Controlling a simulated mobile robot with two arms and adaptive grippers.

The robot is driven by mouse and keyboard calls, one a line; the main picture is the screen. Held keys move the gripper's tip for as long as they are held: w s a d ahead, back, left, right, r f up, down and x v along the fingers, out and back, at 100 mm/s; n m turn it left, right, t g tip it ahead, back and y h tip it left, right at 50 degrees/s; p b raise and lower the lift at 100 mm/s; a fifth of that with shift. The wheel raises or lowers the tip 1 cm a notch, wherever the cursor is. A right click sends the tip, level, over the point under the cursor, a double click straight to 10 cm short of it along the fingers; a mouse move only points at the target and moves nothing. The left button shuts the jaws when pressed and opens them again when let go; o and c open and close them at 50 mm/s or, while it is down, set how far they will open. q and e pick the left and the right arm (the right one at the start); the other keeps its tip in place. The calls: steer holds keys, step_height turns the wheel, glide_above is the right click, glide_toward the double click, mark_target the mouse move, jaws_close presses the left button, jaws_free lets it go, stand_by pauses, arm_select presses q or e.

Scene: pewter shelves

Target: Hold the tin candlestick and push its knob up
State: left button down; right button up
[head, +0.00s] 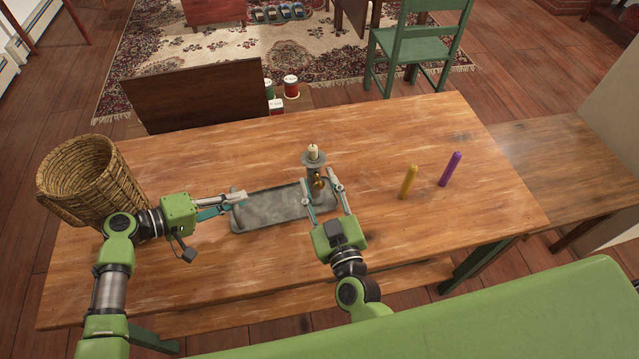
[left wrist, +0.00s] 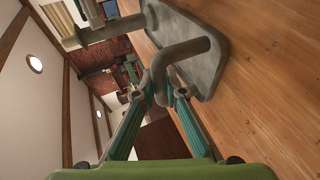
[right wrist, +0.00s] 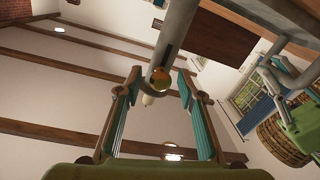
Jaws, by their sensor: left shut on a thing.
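The tin candlestick (head: 275,211) stands on the wooden table, with a long grey tray-like base and an upright tube at its right end. A short pale candle (head: 313,151) sits in the top of the tube. The brass knob (head: 318,181) is on the side of the tube facing me; the knob also shows in the right wrist view (right wrist: 160,79). My left gripper (head: 238,197) is shut on the curved handle (left wrist: 185,52) at the base's left end. My right gripper (head: 320,181) is open, its fingers on either side of the knob and apart from it.
A wicker basket (head: 88,180) is at the left edge. The table between the tube and the yellow candle is clear.

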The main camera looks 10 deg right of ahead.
steer(key=s, duration=1.2)
steer(key=shift+d, duration=0.4)
arm_select(q)
steer(key=c, duration=2)
jaws_free()
steer(key=shift+a, duration=0.1)
steer(key=v, duration=1.2)
steer(key=shift+s, duration=0.1)
